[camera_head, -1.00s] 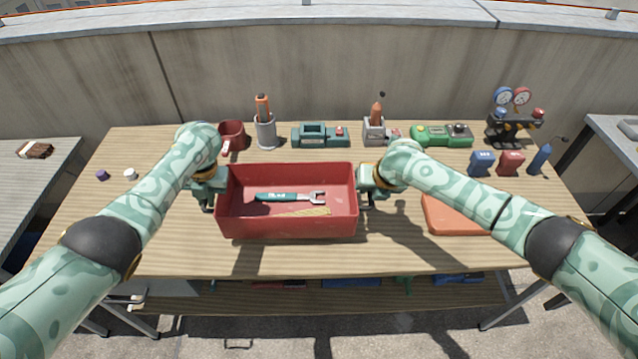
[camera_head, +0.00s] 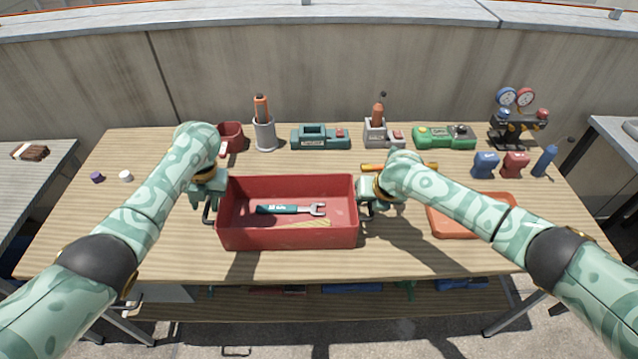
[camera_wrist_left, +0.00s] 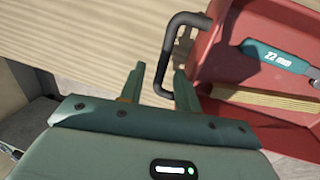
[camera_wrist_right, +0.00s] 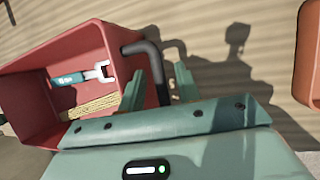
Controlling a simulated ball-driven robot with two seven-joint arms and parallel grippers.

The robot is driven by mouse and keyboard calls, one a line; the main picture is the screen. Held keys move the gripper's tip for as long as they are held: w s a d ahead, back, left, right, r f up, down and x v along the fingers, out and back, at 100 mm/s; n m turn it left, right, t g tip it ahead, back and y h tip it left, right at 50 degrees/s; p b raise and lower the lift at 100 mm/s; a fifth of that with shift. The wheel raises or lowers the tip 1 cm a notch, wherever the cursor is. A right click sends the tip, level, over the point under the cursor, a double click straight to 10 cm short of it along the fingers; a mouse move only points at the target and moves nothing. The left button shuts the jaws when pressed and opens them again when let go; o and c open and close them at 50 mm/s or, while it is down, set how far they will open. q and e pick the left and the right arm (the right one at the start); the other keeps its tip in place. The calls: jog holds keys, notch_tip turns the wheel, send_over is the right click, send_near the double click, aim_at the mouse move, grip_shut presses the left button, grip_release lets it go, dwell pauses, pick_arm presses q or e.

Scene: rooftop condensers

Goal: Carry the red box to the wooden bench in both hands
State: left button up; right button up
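The red box (camera_head: 287,239) sits at the middle front of the wooden bench (camera_head: 190,262). It is upright and holds a green-handled wrench (camera_head: 290,209) and a yellowish strip (camera_head: 305,224). A dark handle sticks out at each end. My left gripper (camera_head: 208,208) is at the left end; in the left wrist view its fingers (camera_wrist_left: 160,82) stand apart around the left handle (camera_wrist_left: 168,55). My right gripper (camera_head: 367,207) is at the right end; in the right wrist view its fingers (camera_wrist_right: 161,80) stand apart with the right handle (camera_wrist_right: 146,47) between them.
An orange tray (camera_head: 440,222) lies right of the box, and a hammer (camera_head: 425,166) lies behind my right wrist. Bare bench shows left of the box.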

jog(key=shift+s+r, duration=0.1)
jog(key=shift+r, duration=0.05)
pick_arm(q)
notch_tip(320, 180, up, 9)
jog(key=d, duration=0.1)
jog(key=shift+s+d+f, duration=0.15)
jog(key=shift+d, duration=0.2)
pick_arm(e)
jog(key=v, duration=1.1)
jog(key=shift+s+r, duration=0.15)
jog(key=shift+r, duration=0.1)
jog(key=shift+d, duration=0.15)
